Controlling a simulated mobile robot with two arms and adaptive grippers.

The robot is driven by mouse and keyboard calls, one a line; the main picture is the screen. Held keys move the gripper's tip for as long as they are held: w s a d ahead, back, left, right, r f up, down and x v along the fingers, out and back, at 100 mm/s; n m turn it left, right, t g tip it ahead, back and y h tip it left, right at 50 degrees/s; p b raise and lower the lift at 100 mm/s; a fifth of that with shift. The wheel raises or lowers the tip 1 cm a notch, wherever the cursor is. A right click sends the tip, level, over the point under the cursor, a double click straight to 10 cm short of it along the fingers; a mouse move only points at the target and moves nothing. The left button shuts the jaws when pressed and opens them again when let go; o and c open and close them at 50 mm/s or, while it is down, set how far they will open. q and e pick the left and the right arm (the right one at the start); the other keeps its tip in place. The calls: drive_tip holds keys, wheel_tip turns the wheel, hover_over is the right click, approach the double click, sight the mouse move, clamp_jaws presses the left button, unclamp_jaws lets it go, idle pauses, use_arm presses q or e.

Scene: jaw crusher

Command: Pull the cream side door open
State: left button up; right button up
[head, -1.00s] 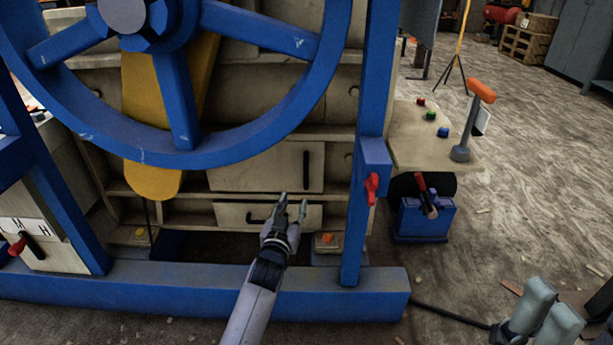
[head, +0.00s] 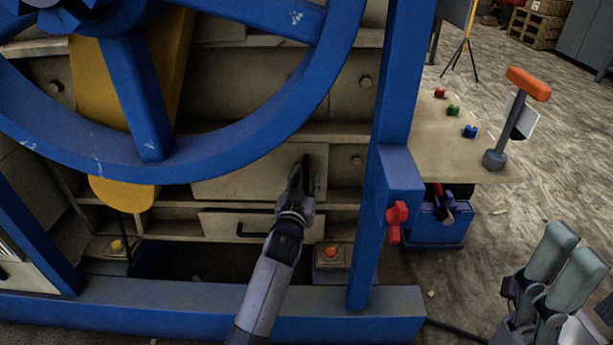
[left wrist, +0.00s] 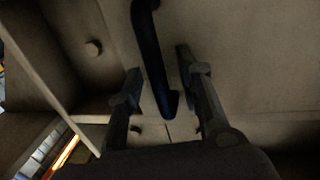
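The cream side door (head: 245,176) is a flat panel low on the machine, with a vertical black bar handle (head: 306,170) near its right edge. The door looks shut, flush with the frame. My left gripper (head: 300,178) is at the handle and partly covers it. In the left wrist view the black handle (left wrist: 152,60) runs between the two open fingers (left wrist: 160,85), with space on both sides. The fingers do not grip it. My right gripper (head: 574,258) is at the lower right, empty, its fingers apart.
A blue spoked wheel (head: 190,165) hangs just above the door. A blue post (head: 390,100) with a red knob (head: 396,220) stands to the right. Below is a cream drawer (head: 218,226) with a horizontal black handle. A blue beam (head: 170,305) crosses in front.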

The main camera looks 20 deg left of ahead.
use_arm(q)
drive_tip(key=shift+c, duration=0.4)
clamp_jaws()
idle(0.5)
